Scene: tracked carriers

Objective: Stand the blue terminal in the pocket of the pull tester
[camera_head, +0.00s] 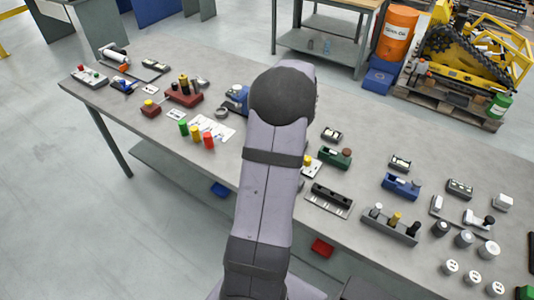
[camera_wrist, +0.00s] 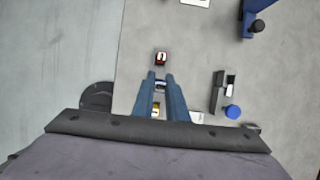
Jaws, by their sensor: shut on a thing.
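In the head view my arm hides the gripper and this piece. I cannot tell for sure which fixture is the pull tester. A blue fixture with a black knob (camera_wrist: 252,22) stands at the wrist view's top right; a blue fixture (camera_head: 236,97) also shows left of my arm in the head view.
A small red, black and white block (camera_wrist: 161,58) lies just beyond the fingertips. A grey device (camera_wrist: 223,92) with a blue round knob (camera_wrist: 233,111) stands to the right. Green, yellow (camera_head: 196,133) and red posts stand left of my arm. Bare table lies between these things.

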